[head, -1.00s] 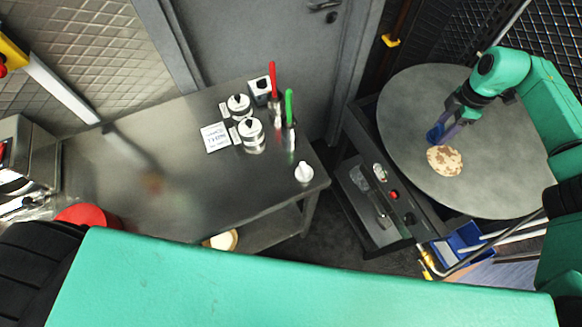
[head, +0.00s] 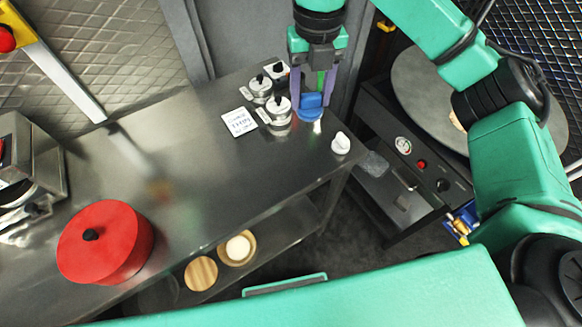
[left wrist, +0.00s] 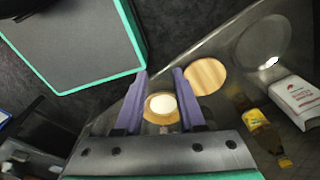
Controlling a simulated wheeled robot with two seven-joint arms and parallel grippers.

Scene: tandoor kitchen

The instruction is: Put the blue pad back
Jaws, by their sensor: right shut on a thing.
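The blue pad (head: 311,107) is between the purple fingers of my right gripper (head: 312,112), which is shut on it. The pad is at the right end of the steel table (head: 200,150), beside the lidded steel pots. I cannot tell whether it touches the table. My left gripper (left wrist: 160,73) is open and empty in the left wrist view, with a round wooden bowl with something white in it (left wrist: 161,107) beyond its fingers. The left gripper does not show in the head view.
Steel pots (head: 279,108), a white card (head: 239,122) and a white knob-like item (head: 341,144) stand near the pad. A red lidded pot (head: 105,240) is at the front left. The round griddle (head: 425,85) is behind my right arm. The table's middle is clear.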

